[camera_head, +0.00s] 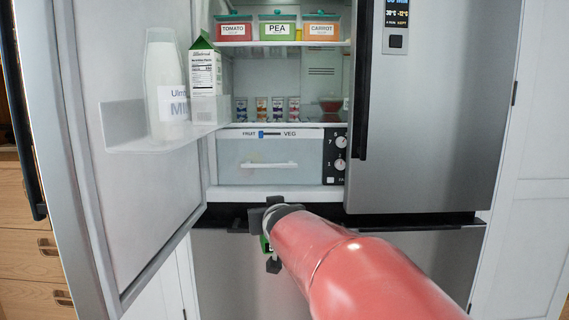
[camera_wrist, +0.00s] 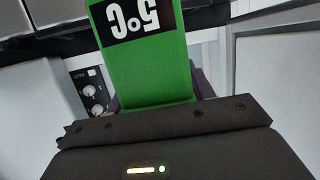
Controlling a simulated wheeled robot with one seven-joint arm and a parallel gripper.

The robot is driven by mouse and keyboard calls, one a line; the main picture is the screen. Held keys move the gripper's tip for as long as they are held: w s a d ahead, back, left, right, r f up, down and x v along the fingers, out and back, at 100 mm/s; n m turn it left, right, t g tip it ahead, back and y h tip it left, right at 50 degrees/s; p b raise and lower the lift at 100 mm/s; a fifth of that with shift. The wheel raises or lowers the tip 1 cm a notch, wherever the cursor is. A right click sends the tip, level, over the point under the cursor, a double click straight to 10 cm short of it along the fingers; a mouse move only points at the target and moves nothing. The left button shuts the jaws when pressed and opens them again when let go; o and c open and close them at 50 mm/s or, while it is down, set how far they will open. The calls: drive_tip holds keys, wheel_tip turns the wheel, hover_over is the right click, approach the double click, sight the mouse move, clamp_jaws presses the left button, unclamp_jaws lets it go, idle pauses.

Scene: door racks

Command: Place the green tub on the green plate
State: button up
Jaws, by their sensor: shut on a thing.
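My gripper (camera_head: 265,240) is in front of the open fridge, just below the front edge of its lower compartment. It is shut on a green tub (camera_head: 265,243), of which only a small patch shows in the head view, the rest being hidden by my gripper. In the wrist view the green tub (camera_wrist: 153,72) shows one flat green face with a black label reading 5°C upside down. Its far end runs out of the frame. I cannot make out a green plate in either view.
The fridge door (camera_head: 125,200) stands open at left, its rack (camera_head: 150,146) holding a milk bottle (camera_head: 165,85) and a carton (camera_head: 205,80). Tomato, pea (camera_head: 277,28) and carrot tubs stand on the top shelf. Small pots (camera_head: 262,109) stand below, above a drawer (camera_head: 265,165). The right door (camera_head: 430,110) is shut.

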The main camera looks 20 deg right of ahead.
drive_tip(key=w+a+f+y, duration=0.1)
drive_tip(key=a+f, duration=0.1)
drive_tip(key=f, duration=0.9)
drive_tip(key=w+a+f+n+y, duration=0.1)
drive_tip(key=w+a+f, duration=0.1)
drive_tip(key=f, duration=0.9)
drive_tip(key=w+a+f+n, duration=0.1)
drive_tip(key=a+f, duration=0.3)
drive_tip(key=f, duration=0.7)
drive_tip(key=shift+w+a+f+y, duration=0.25)
drive_tip(key=shift+w+f+y, duration=0.15)
drive_tip(key=shift+w, duration=0.2)
